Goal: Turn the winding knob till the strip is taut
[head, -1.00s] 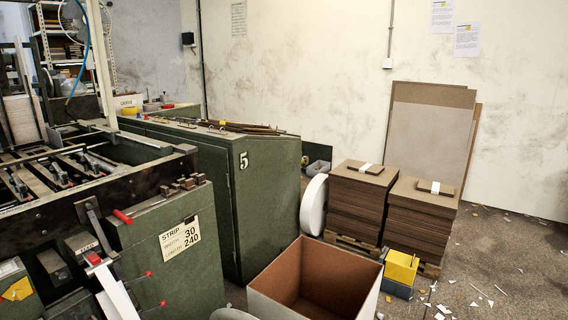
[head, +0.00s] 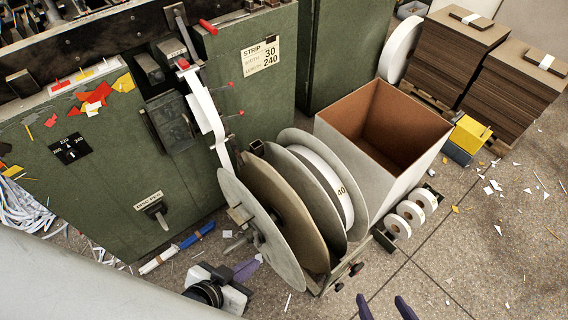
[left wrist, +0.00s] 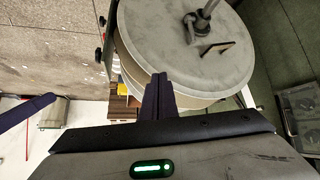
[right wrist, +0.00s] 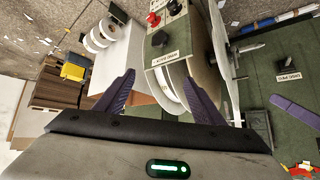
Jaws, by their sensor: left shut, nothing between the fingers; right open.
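The white strip (head: 204,108) runs from a red-tipped guide on the green machine down to the large reels (head: 282,205), bending on the way. A labelled panel (right wrist: 165,62) on the reel stand carries a black knob (right wrist: 159,39) and a red one; I cannot read which is for winding. Small dark knobs (head: 356,268) show low on the stand in the head view. My left gripper (head: 247,268) is shut and empty, in front of the reel disc (left wrist: 190,50). My right gripper (head: 384,303) is open and empty; its fingers (right wrist: 115,95) point towards the stand.
An open cardboard-lined box (head: 385,130) stands right behind the reels. Small white rolls (head: 410,215) sit beside it. Board stacks (head: 455,50) and a yellow bin (head: 470,135) stand at upper right. Floor at right is mostly clear, with scraps.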

